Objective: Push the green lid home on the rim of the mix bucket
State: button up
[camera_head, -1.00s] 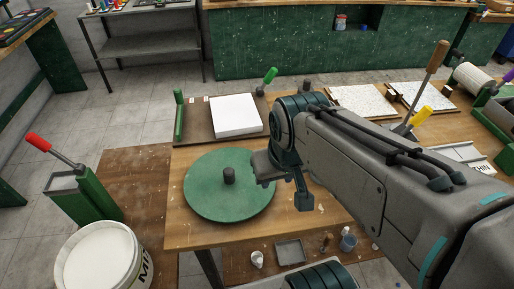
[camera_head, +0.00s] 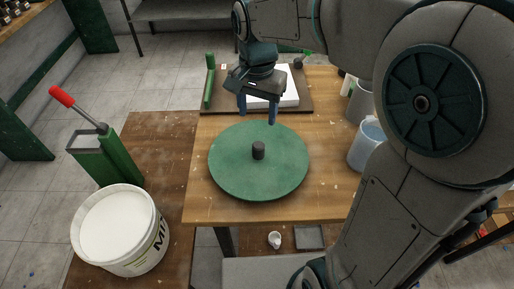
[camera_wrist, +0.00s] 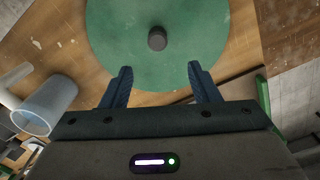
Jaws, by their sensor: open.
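The green lid (camera_head: 235,175) is a flat disc with a dark knob (camera_head: 258,150) at its middle. It lies on the wooden table, apart from the bucket; it also shows in the wrist view (camera_wrist: 115,40). The white mix bucket (camera_head: 150,248) stands lower, left of the table, with pale contents up near its open rim. My gripper (camera_head: 258,119) is over the far edge of the lid, with its fingers pointing down. It is open and empty. In the wrist view the knob lies beyond the two spread fingertips (camera_wrist: 160,70).
A green holder (camera_head: 122,160) with a red-handled tool stands behind the bucket. A board with a white slab (camera_head: 288,88) lies behind my gripper. A clear blue-tinted cup (camera_head: 366,147) stands right of the lid. The table's front left is bare.

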aim_at(258, 144)
notch_tip(258, 144, down, 8)
jog(key=shift+r, duration=0.1)
jog(key=shift+s+d+f+p, duration=0.1)
jog(key=shift+f+p, duration=0.1)
jog(key=shift+f, duration=1.15)
jog(key=shift+d+f+p, duration=0.1)
jog(key=shift+f+p, duration=0.1)
jog(key=shift+f, duration=1.15)
grip_shut()
